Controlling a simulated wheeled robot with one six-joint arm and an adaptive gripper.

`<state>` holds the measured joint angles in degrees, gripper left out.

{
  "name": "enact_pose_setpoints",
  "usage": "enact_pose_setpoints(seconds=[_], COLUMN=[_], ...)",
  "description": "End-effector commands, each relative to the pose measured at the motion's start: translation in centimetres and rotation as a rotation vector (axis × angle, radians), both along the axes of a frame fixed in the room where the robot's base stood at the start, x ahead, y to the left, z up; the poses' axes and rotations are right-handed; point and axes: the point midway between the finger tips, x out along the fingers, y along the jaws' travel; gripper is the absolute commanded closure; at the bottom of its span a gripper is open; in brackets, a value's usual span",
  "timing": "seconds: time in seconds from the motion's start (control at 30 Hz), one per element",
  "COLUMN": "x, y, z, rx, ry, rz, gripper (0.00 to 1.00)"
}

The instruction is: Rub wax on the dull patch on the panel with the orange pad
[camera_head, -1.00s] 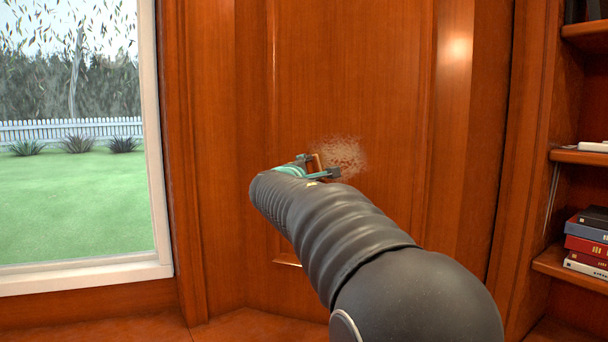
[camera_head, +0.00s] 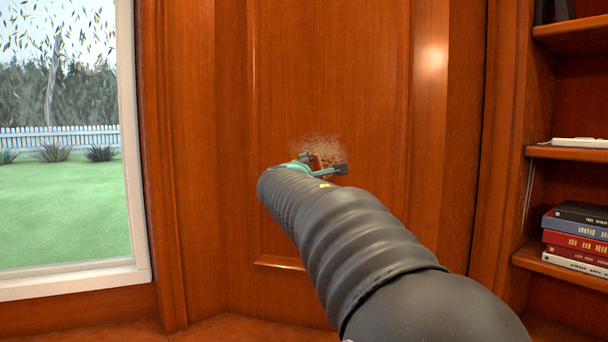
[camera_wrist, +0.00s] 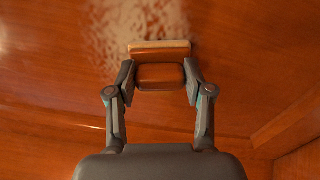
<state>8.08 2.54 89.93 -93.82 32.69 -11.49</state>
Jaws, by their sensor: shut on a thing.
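The dull patch (camera_head: 321,147) is a pale, mottled area on the reddish wood panel (camera_head: 340,70). In the wrist view the patch (camera_wrist: 135,25) lies at the top, just beyond the pad. My gripper (camera_head: 327,168) is shut on the orange pad (camera_head: 317,161), which has a pale strip along its far edge. In the wrist view both fingers of my gripper (camera_wrist: 160,78) clasp the pad's orange-brown block (camera_wrist: 160,75). The pad is at the patch's lower part in the head view; I cannot tell whether it touches the panel. My arm hides the panel below.
A white-framed window (camera_head: 130,150) is at the left. A bookshelf (camera_head: 565,153) stands at the right, with several stacked books (camera_head: 577,240) and a white item (camera_head: 580,142). A raised moulding (camera_head: 280,262) runs low across the panel.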

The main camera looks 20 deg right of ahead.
Motion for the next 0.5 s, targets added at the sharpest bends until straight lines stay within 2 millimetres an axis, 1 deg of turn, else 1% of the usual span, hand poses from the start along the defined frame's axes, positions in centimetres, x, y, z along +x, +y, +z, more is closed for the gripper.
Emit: enact_pose_setpoints(seconds=[0.5], x=[-1.9], y=[-2.6], z=[-0.1], rx=[0.001], ry=[-0.001], rz=[-0.004], gripper=[0.76])
